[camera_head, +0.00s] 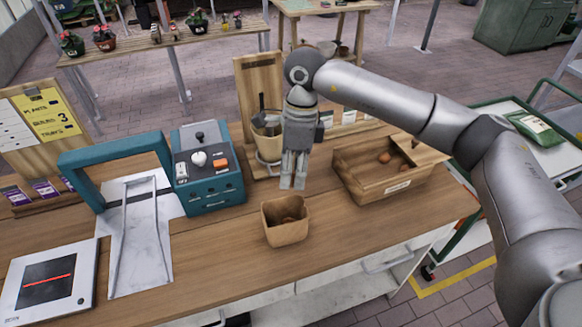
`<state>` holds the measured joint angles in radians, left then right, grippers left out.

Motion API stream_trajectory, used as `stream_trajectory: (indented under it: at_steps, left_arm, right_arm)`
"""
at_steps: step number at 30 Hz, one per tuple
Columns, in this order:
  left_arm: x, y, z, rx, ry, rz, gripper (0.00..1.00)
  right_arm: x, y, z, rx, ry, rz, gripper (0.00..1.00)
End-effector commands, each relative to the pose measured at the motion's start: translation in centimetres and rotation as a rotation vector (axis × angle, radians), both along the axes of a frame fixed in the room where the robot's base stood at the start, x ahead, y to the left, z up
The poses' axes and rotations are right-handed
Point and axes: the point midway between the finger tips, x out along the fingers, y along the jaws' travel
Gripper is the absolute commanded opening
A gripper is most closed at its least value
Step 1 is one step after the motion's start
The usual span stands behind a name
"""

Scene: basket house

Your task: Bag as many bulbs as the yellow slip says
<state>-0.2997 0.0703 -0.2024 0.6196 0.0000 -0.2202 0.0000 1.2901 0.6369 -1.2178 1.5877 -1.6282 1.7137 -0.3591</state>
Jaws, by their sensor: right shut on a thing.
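The yellow slip (52,117) on the board at the far left reads "plants", "bulbs 3" and "trays". A small open brown bag (286,232) stands at the front middle of the bench, with brown bulbs (290,219) partly visible inside. A wooden crate (364,184) to its right holds a few brown bulbs (385,157). My right gripper (292,185) points down just above and behind the bag's opening. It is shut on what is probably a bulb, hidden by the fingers. My left gripper is out of view.
A teal machine (208,180) and a teal-handled frame (115,150) stand left of the bag. A flat device with a red line (46,283) lies at front left. A pot of tools (266,135) stands behind my gripper. Bare bench (215,255) lies left of the bag.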

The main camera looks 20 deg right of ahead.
Motion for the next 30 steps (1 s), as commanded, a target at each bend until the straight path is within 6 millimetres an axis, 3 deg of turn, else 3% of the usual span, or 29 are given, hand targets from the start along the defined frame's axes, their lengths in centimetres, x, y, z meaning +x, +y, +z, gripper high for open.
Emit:
stream_trajectory:
  at_steps: [9, 19, 20, 24, 30]
  left_arm:
    - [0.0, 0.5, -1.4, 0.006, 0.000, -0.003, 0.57]
    - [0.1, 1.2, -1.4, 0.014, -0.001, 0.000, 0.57]
    - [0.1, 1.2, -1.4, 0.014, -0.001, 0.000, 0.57]
    - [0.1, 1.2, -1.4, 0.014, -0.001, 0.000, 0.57]
    - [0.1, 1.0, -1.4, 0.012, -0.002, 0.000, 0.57]
  right_arm:
    - [0.0, 0.0, -3.7, 0.000, 0.001, -0.001, 0.15]
    - [0.0, 0.0, -4.1, 0.000, 0.000, -0.001, 0.15]
    - [0.0, 0.0, -4.1, 0.000, 0.000, -0.001, 0.35]
    - [0.0, 0.0, -4.1, 0.000, 0.001, -0.001, 0.53]
    - [0.0, 0.0, -4.0, 0.000, 0.001, -0.001, 0.57]
